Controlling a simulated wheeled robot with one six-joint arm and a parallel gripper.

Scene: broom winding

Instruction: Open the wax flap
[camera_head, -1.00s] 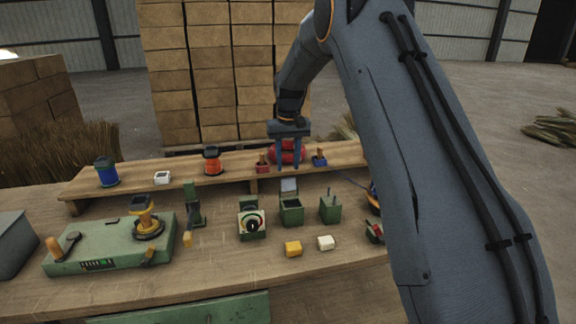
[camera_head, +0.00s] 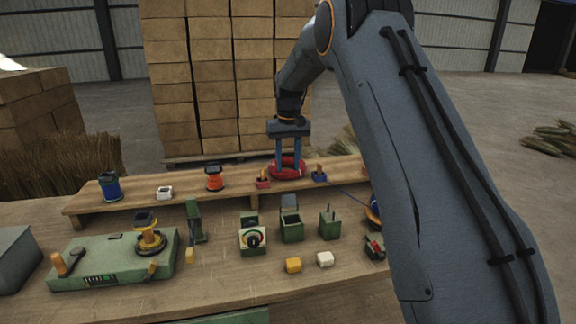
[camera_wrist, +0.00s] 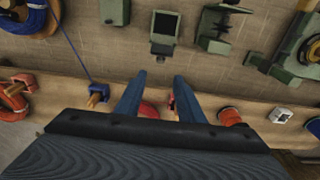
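A green box (camera_head: 292,230) stands on the bench with a pale grey flap (camera_head: 289,201) raised upright at its back edge. In the wrist view the box (camera_wrist: 164,18) shows a dark opening, and the grey flap (camera_wrist: 162,50) stands on the side toward my gripper. I take this to be the wax box; no label is readable. My gripper (camera_head: 288,172) points down behind the box, over the raised shelf near a red coil. In the wrist view my gripper (camera_wrist: 160,92) has its two blue fingers apart with nothing between them. The fingers are clear of the flap.
A shelf (camera_head: 130,205) carries a red coil (camera_head: 287,170), an orange spool (camera_head: 214,180) and a blue spool (camera_head: 109,187). Yellow (camera_head: 293,265) and white (camera_head: 325,259) blocks lie in front.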

